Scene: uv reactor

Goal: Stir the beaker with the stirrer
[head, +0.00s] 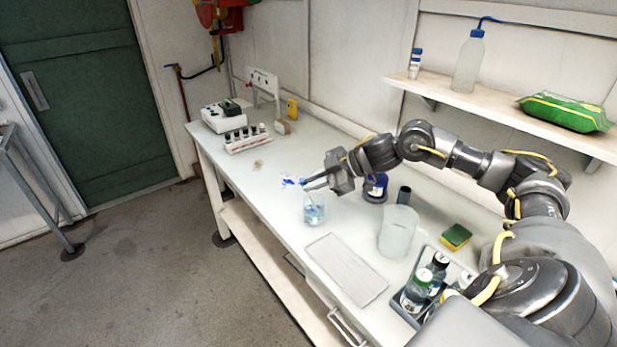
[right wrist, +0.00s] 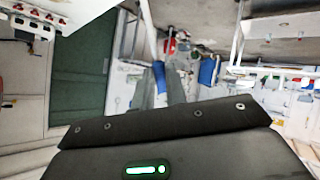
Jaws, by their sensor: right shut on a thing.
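The beaker (head: 314,216) is a small clear vessel with bluish liquid, near the front edge of the white bench in the head view. My right gripper (head: 305,184) is above it and is shut on the stirrer (head: 310,199), a thin light-blue rod that runs down toward the beaker's mouth. Whether its tip is in the liquid is too small to tell. In the right wrist view the fingers (right wrist: 165,88) show with a blue piece between or beside them. My left gripper is not in view.
A blue-labelled jar (head: 376,188), a dark cylinder (head: 404,195) and a larger translucent beaker (head: 398,232) stand right of my gripper. A flat pale tray (head: 346,268) lies in front. A bottle caddy (head: 402,312), sponge (head: 455,236) and vial rack (head: 247,140) are on the bench.

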